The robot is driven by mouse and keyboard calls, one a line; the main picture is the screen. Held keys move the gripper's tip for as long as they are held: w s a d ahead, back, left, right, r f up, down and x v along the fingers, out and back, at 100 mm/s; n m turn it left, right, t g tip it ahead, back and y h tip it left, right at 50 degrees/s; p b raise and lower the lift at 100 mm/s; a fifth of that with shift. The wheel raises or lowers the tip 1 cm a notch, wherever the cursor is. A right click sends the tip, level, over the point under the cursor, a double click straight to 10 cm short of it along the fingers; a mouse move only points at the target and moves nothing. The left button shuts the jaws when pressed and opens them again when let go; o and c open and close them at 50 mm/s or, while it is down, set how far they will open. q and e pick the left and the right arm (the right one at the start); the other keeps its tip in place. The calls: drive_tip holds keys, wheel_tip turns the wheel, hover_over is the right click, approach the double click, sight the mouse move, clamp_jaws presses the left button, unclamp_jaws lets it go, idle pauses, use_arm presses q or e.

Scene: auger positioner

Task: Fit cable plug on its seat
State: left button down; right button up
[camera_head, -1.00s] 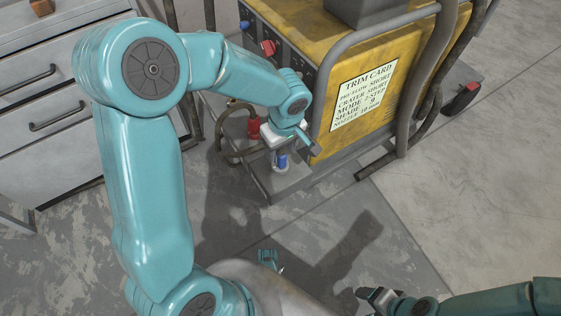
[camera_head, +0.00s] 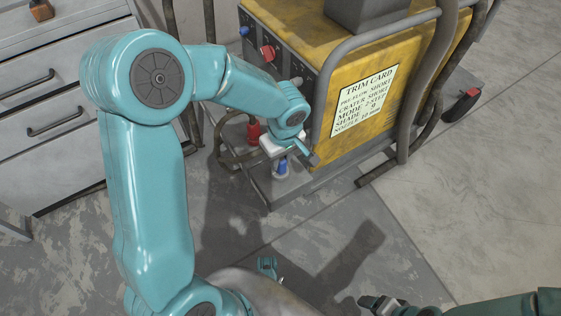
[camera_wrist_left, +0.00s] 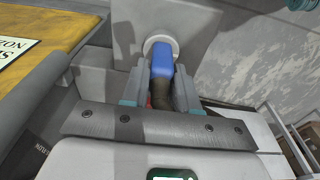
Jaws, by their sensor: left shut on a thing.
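A blue plug (camera_wrist_left: 162,60) on a dark cable (camera_wrist_left: 161,97) lies between the fingers of my left gripper in the left wrist view. Its far end meets a pale round seat (camera_wrist_left: 160,42); I cannot tell how deep it sits. In the head view the blue plug (camera_head: 282,166) shows just below my left gripper (camera_head: 286,153), above the cart's grey ledge (camera_head: 285,188). The left gripper is shut on the plug. My right gripper (camera_head: 378,304) is low in the head view, away from the cart; its jaws are too small and dark to read.
A red plug (camera_head: 254,130) with a looping brown hose (camera_head: 226,158) stands left of my left gripper. The yellow machine (camera_head: 330,50) with its trim card (camera_head: 365,97) and grey rails is close on the right. A drawer cabinet (camera_head: 60,150) stands left. The floor in front is clear.

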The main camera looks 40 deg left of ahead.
use_arm(q)
drive_tip(key=shift+r+p, duration=1.65)
drive_tip(key=shift+r, duration=1.3)
